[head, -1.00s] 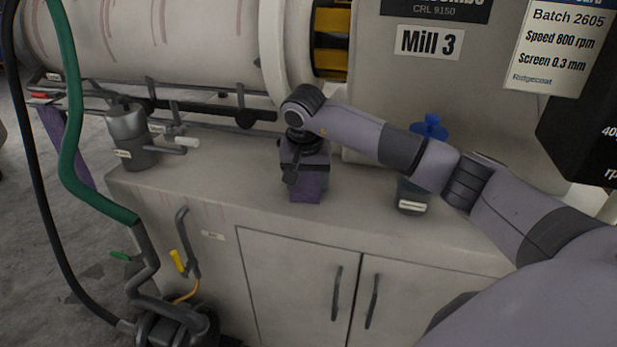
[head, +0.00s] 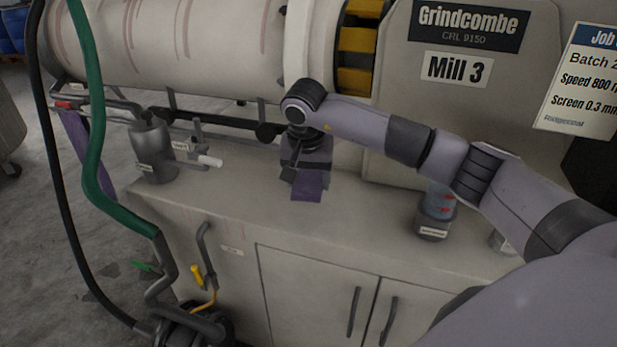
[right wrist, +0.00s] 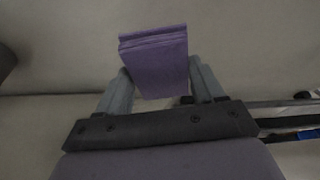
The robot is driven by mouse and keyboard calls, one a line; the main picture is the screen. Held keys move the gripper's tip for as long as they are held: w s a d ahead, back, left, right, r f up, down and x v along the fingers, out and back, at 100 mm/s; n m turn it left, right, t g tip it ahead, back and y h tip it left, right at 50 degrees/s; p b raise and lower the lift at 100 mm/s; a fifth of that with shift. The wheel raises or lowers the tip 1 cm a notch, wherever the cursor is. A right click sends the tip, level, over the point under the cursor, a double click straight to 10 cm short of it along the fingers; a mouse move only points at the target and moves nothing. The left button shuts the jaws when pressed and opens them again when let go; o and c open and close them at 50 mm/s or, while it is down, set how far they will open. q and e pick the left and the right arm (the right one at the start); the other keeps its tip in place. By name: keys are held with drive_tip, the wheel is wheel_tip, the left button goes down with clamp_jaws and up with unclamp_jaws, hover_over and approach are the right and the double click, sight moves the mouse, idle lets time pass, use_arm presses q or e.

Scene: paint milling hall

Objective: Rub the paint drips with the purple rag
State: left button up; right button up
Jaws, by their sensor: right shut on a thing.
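My right gripper (head: 306,172) is shut on the folded purple rag (head: 311,187), which sticks out below the jaws over the cabinet top. In the right wrist view, the rag (right wrist: 158,62) is a thick folded pad between the two grey fingers. I cannot tell whether it touches the surface. Reddish paint drips (head: 184,22) run down the pale mill drum (head: 228,60) at upper left, left of the gripper. Fainter streaks (head: 213,212) show on the cabinet's front at left. My left gripper is not in view.
A grey metal can (head: 152,152) stands at the cabinet top's left end, near a pale-handled valve (head: 208,160). A labelled jar (head: 436,215) stands at right, below my arm. A green hose (head: 93,165) hangs at left.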

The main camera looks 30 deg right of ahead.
wheel_tip(320, 180, up, 2)
drive_tip(key=shift+r+p, duration=0.1)
drive_tip(key=shift+p, duration=0.45)
drive_tip(key=shift+r, duration=0.2)
drive_tip(key=shift+r+p, duration=0.1)
drive_tip(key=shift+p, duration=0.2)
drive_tip(key=shift+r, duration=0.1)
